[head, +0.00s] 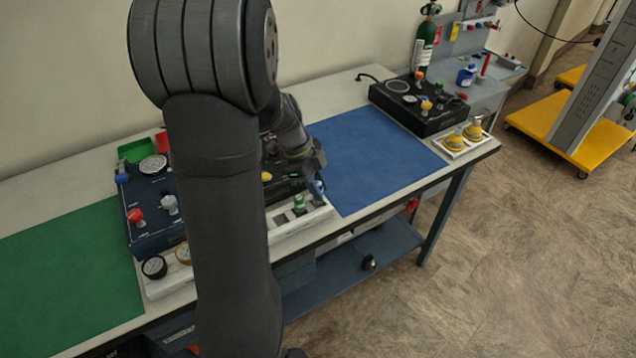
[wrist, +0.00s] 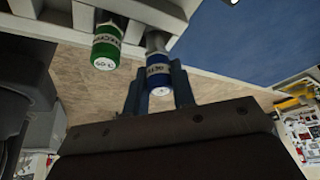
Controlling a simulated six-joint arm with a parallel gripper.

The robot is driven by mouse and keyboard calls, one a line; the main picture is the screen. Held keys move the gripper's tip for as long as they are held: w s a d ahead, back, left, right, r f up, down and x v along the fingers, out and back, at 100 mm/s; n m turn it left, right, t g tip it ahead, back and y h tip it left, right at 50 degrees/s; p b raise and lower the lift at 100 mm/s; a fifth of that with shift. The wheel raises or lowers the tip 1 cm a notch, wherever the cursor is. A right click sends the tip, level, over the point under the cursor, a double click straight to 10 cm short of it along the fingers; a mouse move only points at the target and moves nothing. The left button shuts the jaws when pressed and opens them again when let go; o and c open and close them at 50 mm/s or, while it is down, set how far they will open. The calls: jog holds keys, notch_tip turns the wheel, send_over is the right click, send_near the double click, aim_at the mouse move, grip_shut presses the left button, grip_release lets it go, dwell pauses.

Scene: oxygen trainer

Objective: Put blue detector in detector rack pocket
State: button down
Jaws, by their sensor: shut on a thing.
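The blue detector (wrist: 159,74) is a small cylinder with a white label band and a grey far end. My gripper (wrist: 157,80) is shut on it, one finger on each side. The detector rack (head: 284,226) is a white tray at the bench's front edge; it also shows at the top of the wrist view (wrist: 149,12). The blue detector's grey end meets the rack in the wrist view, beside the green detector (wrist: 106,50); how deep it sits in a pocket I cannot tell. In the head view the blue detector (head: 319,187) is at the rack's right end, partly hidden by my gripper.
The green detector (head: 299,204) stands in the rack just left of my gripper. A dark blue instrument panel (head: 148,213) with knobs lies behind my arm. The blue mat (head: 375,155) to the right is clear. A black box (head: 415,112) stands at the back right.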

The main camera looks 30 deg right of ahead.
jog(key=shift+f, duration=0.9)
jog(key=c, duration=1.1)
grip_release()
jog(key=v, duration=1.7)
jog(key=shift+r, duration=0.25)
jog(key=x, duration=1.7)
jog(key=shift+f, duration=0.25)
jog(key=shift+r, duration=0.15)
